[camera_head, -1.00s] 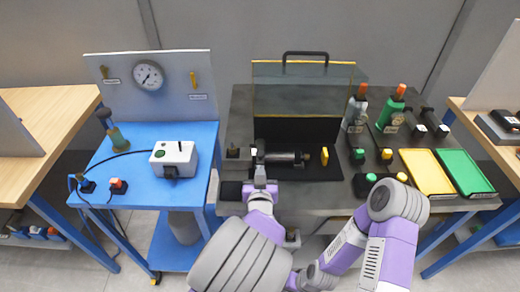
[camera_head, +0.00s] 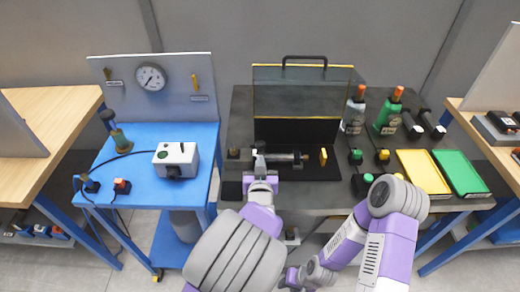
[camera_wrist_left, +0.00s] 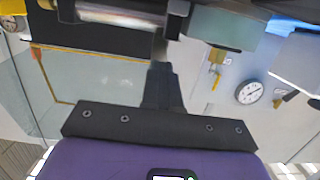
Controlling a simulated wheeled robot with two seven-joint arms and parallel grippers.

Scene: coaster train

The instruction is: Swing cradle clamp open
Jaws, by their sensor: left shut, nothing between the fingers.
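A dark cradle fixture on the grey bench carries a silver and black cylinder (camera_head: 285,157), lying crosswise. A small upright yellow piece (camera_head: 323,157) stands at its right end; I cannot tell whether it is the clamp's handle. My left gripper (camera_head: 261,168) is shut and empty, at the cylinder's left end. In the left wrist view its dark fingers (camera_wrist_left: 162,78) are together, close to the silver cylinder (camera_wrist_left: 118,16); contact is unclear. The clamp's hinge and position cannot be made out. My right gripper (camera_head: 291,279) is low at the bench's front, its fingers too small to read.
A clear guard with a yellow edge (camera_head: 303,66) stands behind the fixture. Bottles (camera_head: 388,114), a yellow tray (camera_head: 424,172) and a green tray (camera_head: 460,172) are at right. A blue bench (camera_head: 145,142) with a gauge (camera_head: 151,77) and grey box (camera_head: 176,159) stands left.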

